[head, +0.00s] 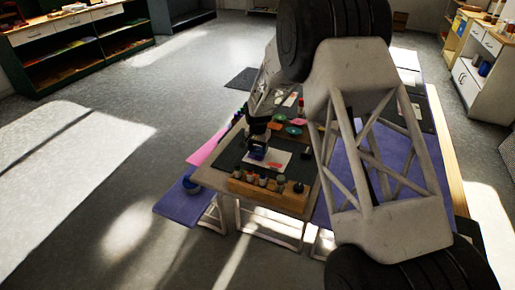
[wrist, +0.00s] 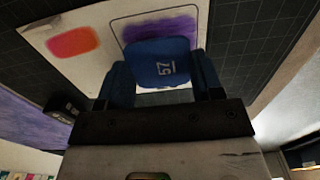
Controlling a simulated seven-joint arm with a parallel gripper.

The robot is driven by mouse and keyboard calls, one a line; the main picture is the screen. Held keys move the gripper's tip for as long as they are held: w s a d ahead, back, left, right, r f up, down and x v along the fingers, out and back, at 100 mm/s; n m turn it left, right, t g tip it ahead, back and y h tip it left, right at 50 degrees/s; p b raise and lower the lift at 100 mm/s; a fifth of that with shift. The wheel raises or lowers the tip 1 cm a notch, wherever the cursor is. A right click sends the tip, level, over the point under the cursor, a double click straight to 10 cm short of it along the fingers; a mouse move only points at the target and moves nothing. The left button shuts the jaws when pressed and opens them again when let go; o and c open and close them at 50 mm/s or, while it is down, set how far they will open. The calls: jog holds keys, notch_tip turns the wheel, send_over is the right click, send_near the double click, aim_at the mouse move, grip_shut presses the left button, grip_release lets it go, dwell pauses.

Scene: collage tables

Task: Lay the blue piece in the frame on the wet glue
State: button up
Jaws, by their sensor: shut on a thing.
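My gripper (head: 257,141) is over the dark mat on the small table in the head view. The white sheet (wrist: 98,22) lies beneath on the dark gridded mat. A thin outlined frame (wrist: 113,27) on the sheet holds a purple wet-looking patch (wrist: 162,29). The piece overlaps the near part of this patch in the picture. I cannot tell whether it touches the sheet.
A red-orange patch (wrist: 73,41) is on the sheet left of the frame. In the head view a wooden rack (head: 262,190) of small bottles stands along the table's near edge. Small dishes (head: 293,131) stand behind the sheet.

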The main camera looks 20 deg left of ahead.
jog(key=shift+f, duration=0.85)
dwell(1.8)
jog(key=o, duration=0.8)
jog(key=shift+r, duration=0.15)
jog(key=shift+r, duration=3.35)
